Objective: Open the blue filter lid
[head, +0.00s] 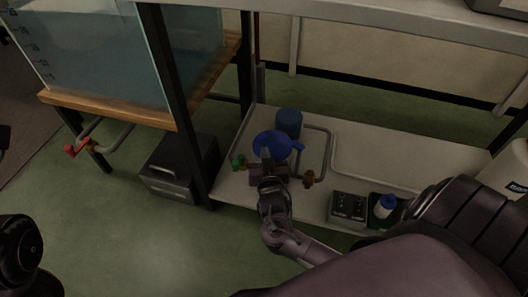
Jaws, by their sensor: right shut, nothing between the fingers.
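The blue filter lid (272,142) is a round, bright blue piece with a small tab on its right side. It sits at the left end of the low white shelf, in front of a darker blue cylinder (289,119). My right gripper (266,157) reaches in from the lower right and is shut, with nothing held. Its tips overlap the lower edge of the lid in the head view; I cannot tell if they touch it. The gripper hides what lies directly below the lid. My left gripper is not in view.
A green-handled valve (238,163) and a brown knob (308,179) flank the gripper. Grey pipes run behind. A glass tank (110,50) and black case (180,167) are left.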

